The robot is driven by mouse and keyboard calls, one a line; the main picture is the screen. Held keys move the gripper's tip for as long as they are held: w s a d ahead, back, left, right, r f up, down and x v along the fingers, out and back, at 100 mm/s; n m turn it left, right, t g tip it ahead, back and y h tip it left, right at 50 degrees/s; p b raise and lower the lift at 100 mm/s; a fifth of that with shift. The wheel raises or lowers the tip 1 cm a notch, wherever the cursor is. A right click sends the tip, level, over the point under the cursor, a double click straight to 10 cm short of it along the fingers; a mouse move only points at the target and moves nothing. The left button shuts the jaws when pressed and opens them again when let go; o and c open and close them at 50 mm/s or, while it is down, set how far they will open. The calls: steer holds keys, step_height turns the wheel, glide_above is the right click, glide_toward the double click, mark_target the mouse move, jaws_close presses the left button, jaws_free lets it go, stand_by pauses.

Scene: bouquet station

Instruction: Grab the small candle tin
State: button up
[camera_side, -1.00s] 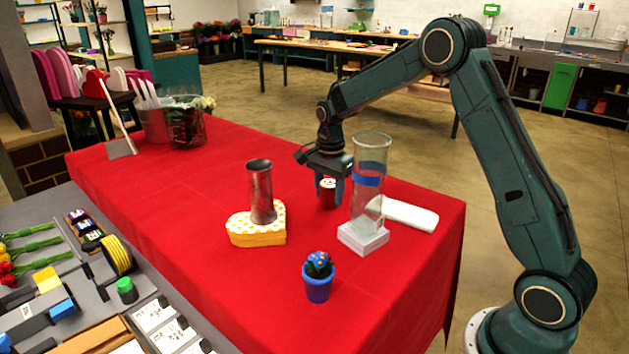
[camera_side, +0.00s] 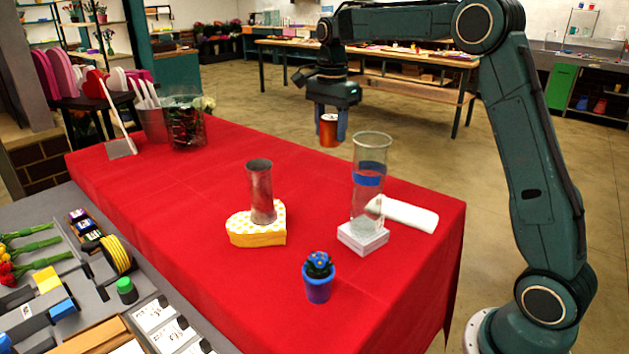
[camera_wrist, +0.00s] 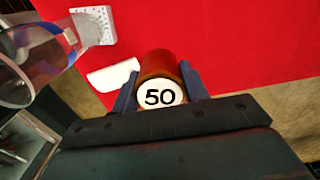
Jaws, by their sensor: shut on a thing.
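The small candle tin (camera_side: 329,131) is a copper-red cylinder held in the air above the red table. My gripper (camera_side: 329,122) is shut on it, with one blue finger on each side. In the wrist view the tin (camera_wrist: 161,91) shows a pale round top marked "50", between the fingers of my gripper (camera_wrist: 160,88). The tin looks upright in the side view, and nothing touches its underside.
A tall glass cylinder with a blue band (camera_side: 368,181) stands on a white block (camera_side: 362,239), near a white rolled cloth (camera_side: 408,214). A metal vase (camera_side: 261,192) stands on a yellow dotted heart box (camera_side: 257,228). A blue flower pot (camera_side: 319,287) is in front.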

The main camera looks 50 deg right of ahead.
mark_target(330, 117)
steer(key=shift+r, duration=1.55)
